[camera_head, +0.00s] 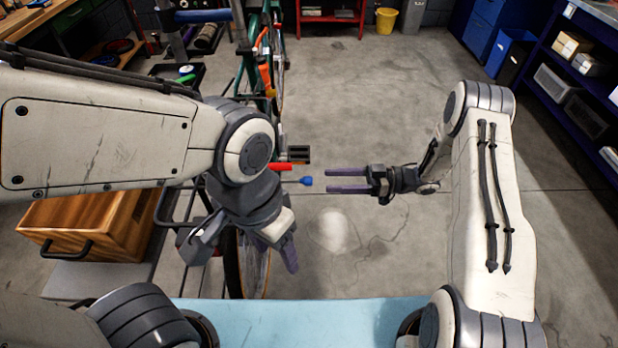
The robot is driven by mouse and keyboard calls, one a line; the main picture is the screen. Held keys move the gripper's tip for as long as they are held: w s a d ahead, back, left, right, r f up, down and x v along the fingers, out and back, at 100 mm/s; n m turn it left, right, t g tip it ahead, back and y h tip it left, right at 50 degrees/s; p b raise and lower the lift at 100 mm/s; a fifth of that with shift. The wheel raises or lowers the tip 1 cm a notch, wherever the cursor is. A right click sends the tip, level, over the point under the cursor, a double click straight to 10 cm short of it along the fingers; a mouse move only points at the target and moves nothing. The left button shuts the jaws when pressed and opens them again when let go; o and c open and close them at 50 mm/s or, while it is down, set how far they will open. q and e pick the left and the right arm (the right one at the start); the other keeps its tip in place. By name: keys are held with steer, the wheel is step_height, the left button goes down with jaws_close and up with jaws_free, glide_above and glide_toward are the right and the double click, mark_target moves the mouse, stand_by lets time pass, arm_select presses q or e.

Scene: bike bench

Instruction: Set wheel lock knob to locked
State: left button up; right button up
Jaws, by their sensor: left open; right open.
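A small blue knob (306,181) on a thin stem sticks out to the right from behind my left wrist. A red piece (281,166) is just above it. I cannot tell for sure which is the wheel lock knob, or its setting. My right gripper (328,180) is open and empty, its purple fingers pointing left, with the fingertips just right of the blue knob in the picture. My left gripper (243,262) is open and empty, pointing down in front of the bike wheel (262,270). My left arm hides much of the bike.
A green bike frame (247,62) stands upright at a stand. A wooden box (95,222) with a black handle is at left. A light blue surface (290,318) is at the front. A yellow bucket (386,19) and blue shelving (560,80) stand farther off. The middle floor is clear.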

mark_target(309, 180)
steer(key=a+p, duration=0.1)
steer(key=a, duration=0.6)
steer(key=shift+a, duration=0.1)
jaws_close()
stand_by(1.2)
